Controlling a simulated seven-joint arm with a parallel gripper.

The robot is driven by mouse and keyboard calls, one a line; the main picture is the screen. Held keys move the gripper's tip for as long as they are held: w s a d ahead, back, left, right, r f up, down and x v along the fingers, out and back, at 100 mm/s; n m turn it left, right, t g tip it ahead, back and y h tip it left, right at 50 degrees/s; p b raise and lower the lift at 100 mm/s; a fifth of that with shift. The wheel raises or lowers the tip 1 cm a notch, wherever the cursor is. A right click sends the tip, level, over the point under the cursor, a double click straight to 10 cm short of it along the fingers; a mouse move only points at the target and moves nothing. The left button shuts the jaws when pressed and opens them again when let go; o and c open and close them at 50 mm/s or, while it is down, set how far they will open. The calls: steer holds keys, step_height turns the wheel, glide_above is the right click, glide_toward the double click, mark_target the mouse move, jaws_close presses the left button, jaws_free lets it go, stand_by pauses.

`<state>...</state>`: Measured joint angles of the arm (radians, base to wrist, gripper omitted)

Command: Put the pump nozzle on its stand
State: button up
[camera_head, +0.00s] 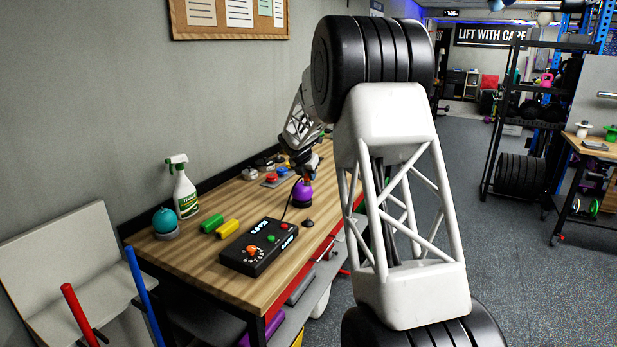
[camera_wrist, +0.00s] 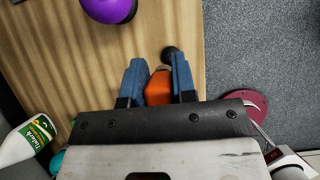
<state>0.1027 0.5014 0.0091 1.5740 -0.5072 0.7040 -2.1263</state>
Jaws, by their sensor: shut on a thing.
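My gripper (camera_wrist: 158,75) is shut on an orange piece, which I take to be the pump nozzle (camera_wrist: 158,90), held between its two blue fingers. In the head view my gripper (camera_head: 307,172) is above the workbench, close by a purple ball (camera_head: 302,195). A small black cone-like piece (camera_head: 307,223) stands on the wood near the bench's right edge. A dark round piece (camera_wrist: 170,53) shows just past the orange piece in the wrist view; I cannot tell if they touch. Which thing is the stand is not clear.
The wooden bench (camera_head: 200,265) holds a black control box (camera_head: 258,248) with a cable, yellow and green cylinders (camera_head: 228,228), a spray bottle (camera_head: 184,188) and a teal ball (camera_head: 164,221). Some bare wood lies in front. Floor lies beyond the right edge.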

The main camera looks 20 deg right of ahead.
steer(key=shift+r, duration=1.7)
steer(key=shift+f, duration=0.1)
step_height(320, 180, down, 10)
steer(key=shift+s+r, duration=0.2)
steer(key=shift+s, duration=0.2)
steer(key=shift+f, duration=0.1)
steer(key=shift+f, duration=2.8)
steer(key=shift+f, duration=1.25)
steer(key=o, duration=1)
